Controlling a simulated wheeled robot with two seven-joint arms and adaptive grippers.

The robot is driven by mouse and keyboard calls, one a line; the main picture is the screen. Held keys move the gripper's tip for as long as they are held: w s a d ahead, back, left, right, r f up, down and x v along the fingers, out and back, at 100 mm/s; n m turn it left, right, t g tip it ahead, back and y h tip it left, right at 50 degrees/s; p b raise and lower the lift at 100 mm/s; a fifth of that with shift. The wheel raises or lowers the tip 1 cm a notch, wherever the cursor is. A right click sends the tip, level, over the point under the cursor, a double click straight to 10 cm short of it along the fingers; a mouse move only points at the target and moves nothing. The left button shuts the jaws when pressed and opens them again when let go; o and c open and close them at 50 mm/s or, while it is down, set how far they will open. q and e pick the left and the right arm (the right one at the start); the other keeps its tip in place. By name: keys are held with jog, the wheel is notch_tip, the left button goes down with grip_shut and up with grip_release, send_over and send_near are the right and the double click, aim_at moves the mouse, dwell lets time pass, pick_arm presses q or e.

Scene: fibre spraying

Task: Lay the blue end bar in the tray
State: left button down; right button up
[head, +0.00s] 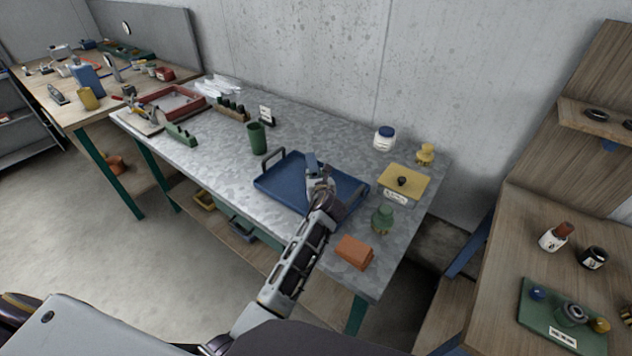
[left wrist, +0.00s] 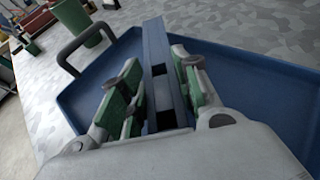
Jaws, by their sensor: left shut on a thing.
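The blue tray (head: 272,188) with dark handles lies on the grey metal table. It also fills much of the left wrist view (left wrist: 255,90). My left gripper (head: 316,176) is over the tray's middle, shut on the blue end bar (head: 311,161). In the left wrist view the bar (left wrist: 155,45) stands out lengthwise between the green finger pads of the gripper (left wrist: 153,98). I cannot tell whether the bar touches the tray floor. The gripper and arm hide part of the tray. My right gripper is not in view.
A green cup (head: 257,138) stands behind the tray's left handle. To the right are a yellow block (head: 404,181), a green bottle-like piece (head: 382,219) and an orange-brown block (head: 354,251). A white jar (head: 384,138) stands near the wall. The tray's visible floor looks clear.

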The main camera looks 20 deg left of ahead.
pick_arm(q)
jog(key=shift+f, duration=0.65)
jog(key=c, duration=1.1)
grip_release()
jog(key=shift+f, duration=0.15)
jog(key=shift+o, duration=0.2)
jog(key=shift+v, duration=6.1)
jog(key=shift+w, duration=0.15)
